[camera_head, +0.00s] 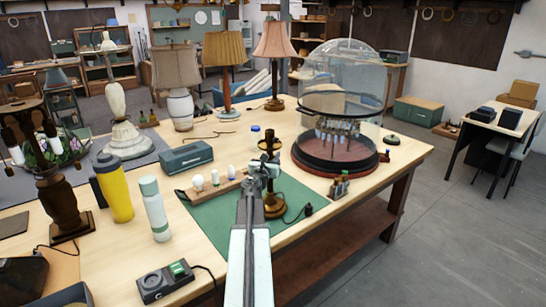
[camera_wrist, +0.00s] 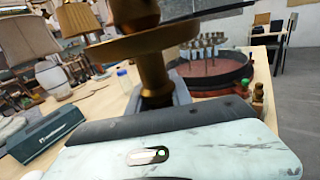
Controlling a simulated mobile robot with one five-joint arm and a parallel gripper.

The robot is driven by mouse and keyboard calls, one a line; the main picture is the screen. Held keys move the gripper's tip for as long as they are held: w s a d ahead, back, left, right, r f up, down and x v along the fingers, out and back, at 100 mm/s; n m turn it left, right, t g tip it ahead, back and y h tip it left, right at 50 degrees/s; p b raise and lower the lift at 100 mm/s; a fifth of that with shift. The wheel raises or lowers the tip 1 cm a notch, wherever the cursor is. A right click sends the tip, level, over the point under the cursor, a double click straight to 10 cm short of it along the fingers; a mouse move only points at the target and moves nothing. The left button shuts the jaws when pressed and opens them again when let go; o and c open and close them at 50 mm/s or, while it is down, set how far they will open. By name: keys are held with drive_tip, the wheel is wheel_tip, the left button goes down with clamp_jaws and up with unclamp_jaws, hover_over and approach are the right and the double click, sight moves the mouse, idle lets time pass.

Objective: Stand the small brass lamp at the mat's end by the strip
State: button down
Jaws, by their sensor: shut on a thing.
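The small brass lamp (camera_head: 272,199) is upright at the right part of the green mat (camera_head: 222,232). My gripper (camera_head: 264,166) is shut on its stem; the jaws partly hide it. I cannot tell whether its round base touches the mat. In the wrist view the brass stem and a wide brass disc (camera_wrist: 150,43) fill the upper middle, and the lamp's lower end is hidden behind my gripper. A dark cord runs from the lamp to a black plug (camera_head: 308,209). A wooden strip (camera_head: 212,189) with several white bulbs lies along the mat's back left edge.
A glass dome (camera_head: 343,75) on a dark red round base stands close behind right. A small holder with bottles (camera_head: 339,187) is right of the lamp. A grey-green box (camera_head: 186,156), white bottle (camera_head: 155,208) and yellow flask (camera_head: 115,190) stand left. The mat's front left is bare.

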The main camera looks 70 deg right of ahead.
idle(0.5)
drive_tip(key=shift+r, duration=0.2)
drive_tip(key=shift+w+r+p, duration=0.1)
drive_tip(key=shift+r+p, duration=2.25)
drive_tip(key=shift+p, duration=0.25)
drive_tip(key=shift+f, duration=0.1)
